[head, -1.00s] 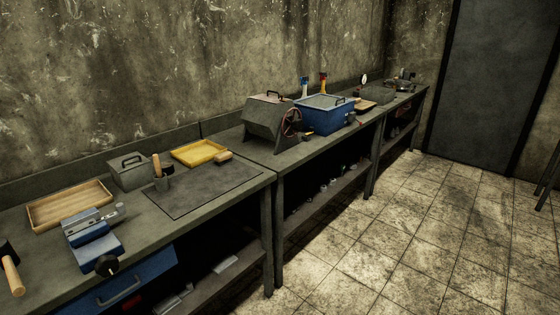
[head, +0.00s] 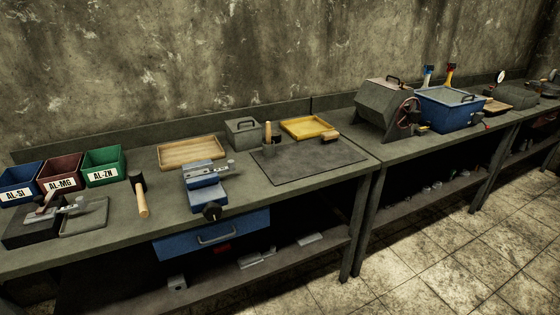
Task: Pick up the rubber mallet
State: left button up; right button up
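The rubber mallet (head: 140,194) lies on the left workbench in the head view. It has a black head at the back and a light wooden handle pointing toward the bench's front edge. It lies between a shallow grey tray on its left and a blue vise on its right, apart from both. Nothing covers it. Neither of my grippers shows in the head view.
The blue vise (head: 206,190) stands at the bench's front edge. Blue (head: 20,182), red (head: 60,172) and green (head: 104,167) bins stand behind and left, near the grey tray (head: 84,217). A wooden tray (head: 190,152) lies behind. The tiled floor (head: 440,250) at the right is clear.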

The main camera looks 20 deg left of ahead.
aim_at(135, 177)
jog(key=u, duration=1.2)
